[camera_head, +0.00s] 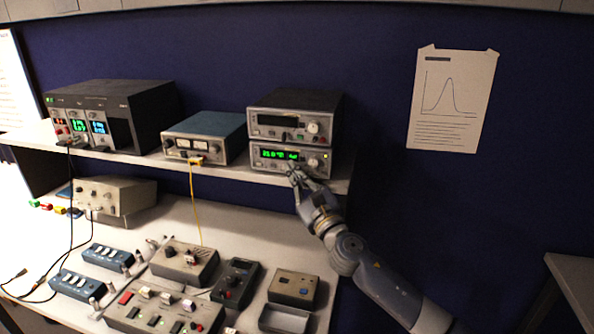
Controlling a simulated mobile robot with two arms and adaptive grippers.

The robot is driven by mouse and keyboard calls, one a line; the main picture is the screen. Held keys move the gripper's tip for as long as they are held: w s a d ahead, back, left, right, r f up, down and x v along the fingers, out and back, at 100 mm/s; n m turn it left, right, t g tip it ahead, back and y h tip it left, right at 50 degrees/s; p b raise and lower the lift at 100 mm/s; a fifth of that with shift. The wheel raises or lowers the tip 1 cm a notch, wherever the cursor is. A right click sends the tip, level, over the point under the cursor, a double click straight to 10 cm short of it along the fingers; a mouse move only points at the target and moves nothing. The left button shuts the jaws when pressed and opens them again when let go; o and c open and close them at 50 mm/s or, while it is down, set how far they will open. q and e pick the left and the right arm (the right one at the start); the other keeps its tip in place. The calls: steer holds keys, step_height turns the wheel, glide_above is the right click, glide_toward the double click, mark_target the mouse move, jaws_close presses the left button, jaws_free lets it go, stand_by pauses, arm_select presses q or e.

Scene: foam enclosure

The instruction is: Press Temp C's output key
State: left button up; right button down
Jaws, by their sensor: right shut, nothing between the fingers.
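Two grey bench instruments are stacked at the right end of the shelf. The upper instrument (290,119) has a dark display. The lower instrument (258,164) has a lit green display and small controls on its front. Labels are too small to read, so I cannot tell which unit is Temp C. My right gripper (294,171) is shut and empty, with its tips at the lower front of the lower instrument, below the display's right part. It hides some of that panel, and I cannot tell whether it touches a key. My left gripper is not in view.
A blue-topped unit (205,137) and a large black rack (112,113) stand left on the shelf (227,177). Control boxes, including a grey one (184,262), crowd the bench below. A yellow cable (193,205) hangs down.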

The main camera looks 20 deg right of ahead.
steer(key=shift+w+d, duration=0.2)
steer(key=shift+w, duration=0.1)
stand_by(0.5)
stand_by(0.4)
steer(key=shift+s+a, duration=0.4)
steer(key=shift+s, duration=0.25)
steer(key=shift+a+p, duration=0.1)
steer(key=shift+p, duration=0.25)
steer(key=s+a, duration=0.1)
steer(key=s+p, duration=0.1)
steer(key=s+a+p, duration=0.1)
steer(key=s, duration=0.1)
steer(key=shift+s+a, duration=0.1)
steer(key=shift+a, duration=0.2)
steer(key=shift+f, duration=0.1)
